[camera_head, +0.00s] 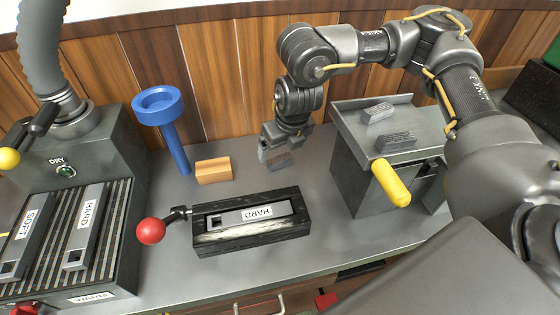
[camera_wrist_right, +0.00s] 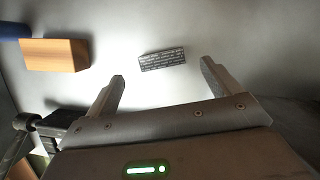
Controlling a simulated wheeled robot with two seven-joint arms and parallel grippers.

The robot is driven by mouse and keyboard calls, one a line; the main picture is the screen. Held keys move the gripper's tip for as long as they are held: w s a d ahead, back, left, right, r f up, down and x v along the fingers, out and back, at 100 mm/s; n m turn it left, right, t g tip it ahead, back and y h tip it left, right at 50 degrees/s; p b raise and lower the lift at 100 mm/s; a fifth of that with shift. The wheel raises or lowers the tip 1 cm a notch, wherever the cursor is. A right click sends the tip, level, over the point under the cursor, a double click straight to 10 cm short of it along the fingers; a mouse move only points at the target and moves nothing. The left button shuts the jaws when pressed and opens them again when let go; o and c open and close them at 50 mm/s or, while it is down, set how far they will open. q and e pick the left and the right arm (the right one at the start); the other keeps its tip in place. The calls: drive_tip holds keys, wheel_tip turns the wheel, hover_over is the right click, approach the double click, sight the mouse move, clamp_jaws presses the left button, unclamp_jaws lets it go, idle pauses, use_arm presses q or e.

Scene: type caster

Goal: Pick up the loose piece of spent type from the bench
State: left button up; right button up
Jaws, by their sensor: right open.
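The loose piece of type (camera_wrist_right: 162,60) is a small grey block with lettering, lying on the bench in the right wrist view. In the head view, a grey block (camera_head: 280,161) shows just below my right gripper, partly hidden by it. My right gripper (camera_head: 286,148) points down over the bench. In its wrist view the two fingers of the gripper (camera_wrist_right: 164,82) are spread wide, with nothing between them. The type lies just beyond the fingertips, apart from both. My left gripper is in neither view.
A wooden block (camera_head: 213,171) and a blue stand (camera_head: 176,145) are left of the gripper. A black mould marked HARD (camera_head: 222,239) with a red-knobbed handle is in front.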

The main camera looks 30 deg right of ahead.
sight(280, 158)
drive_tip(key=x, duration=0.4)
drive_tip(key=shift+s+d+f, duration=0.1)
drive_tip(key=shift+f, duration=0.35)
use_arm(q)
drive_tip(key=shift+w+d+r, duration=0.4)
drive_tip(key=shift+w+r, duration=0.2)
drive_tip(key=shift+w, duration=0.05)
use_arm(e)
drive_tip(key=c, duration=1.3)
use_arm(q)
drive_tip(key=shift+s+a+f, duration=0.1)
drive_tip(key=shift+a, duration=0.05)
use_arm(e)
drive_tip(key=shift+r, duration=0.15)
